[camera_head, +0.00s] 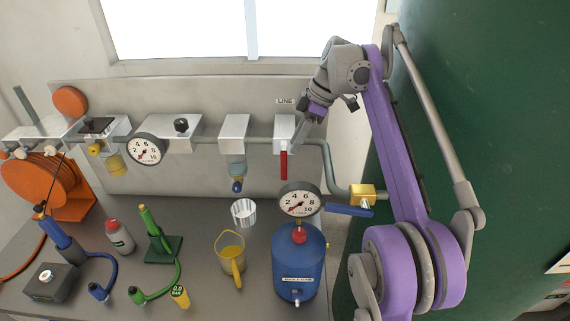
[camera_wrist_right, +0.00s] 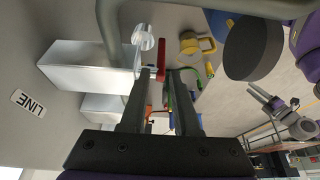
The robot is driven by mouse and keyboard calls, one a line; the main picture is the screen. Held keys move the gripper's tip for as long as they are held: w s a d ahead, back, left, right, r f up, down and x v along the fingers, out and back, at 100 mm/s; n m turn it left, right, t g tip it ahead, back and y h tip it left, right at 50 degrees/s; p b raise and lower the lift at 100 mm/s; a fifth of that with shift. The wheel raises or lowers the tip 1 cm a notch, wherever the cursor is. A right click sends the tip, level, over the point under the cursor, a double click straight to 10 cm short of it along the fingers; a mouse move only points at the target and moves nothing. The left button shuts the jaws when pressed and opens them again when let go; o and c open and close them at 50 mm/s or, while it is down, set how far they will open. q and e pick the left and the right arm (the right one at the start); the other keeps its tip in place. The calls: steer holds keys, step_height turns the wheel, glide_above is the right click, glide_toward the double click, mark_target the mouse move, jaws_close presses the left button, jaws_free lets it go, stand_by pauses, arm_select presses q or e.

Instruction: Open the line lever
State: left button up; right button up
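The line lever is a red handle (camera_head: 283,165) hanging straight down from a silver block (camera_head: 284,128) below the LINE label (camera_head: 285,101). In the right wrist view, the two dark fingers (camera_wrist_right: 162,72) are apart. The red handle (camera_wrist_right: 163,58) shows at or just beyond the gap between their tips. I cannot tell whether it touches a finger. My left gripper is not in view.
A grey pipe runs along the wall panel to a brass valve (camera_head: 363,193) with a blue handle (camera_head: 348,210). A pressure gauge (camera_head: 300,199) tops a blue tank (camera_head: 296,262) below the lever. A yellow jug (camera_head: 231,252) stands left of the tank.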

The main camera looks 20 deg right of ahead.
mark_target(283, 179)
steer(key=b+x, duration=0.1)
steer(key=x, duration=0.8)
steer(key=shift+s, duration=0.1)
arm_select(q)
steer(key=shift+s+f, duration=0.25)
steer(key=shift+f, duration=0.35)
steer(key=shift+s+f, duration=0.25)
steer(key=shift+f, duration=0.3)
arm_select(e)
jaws_close()
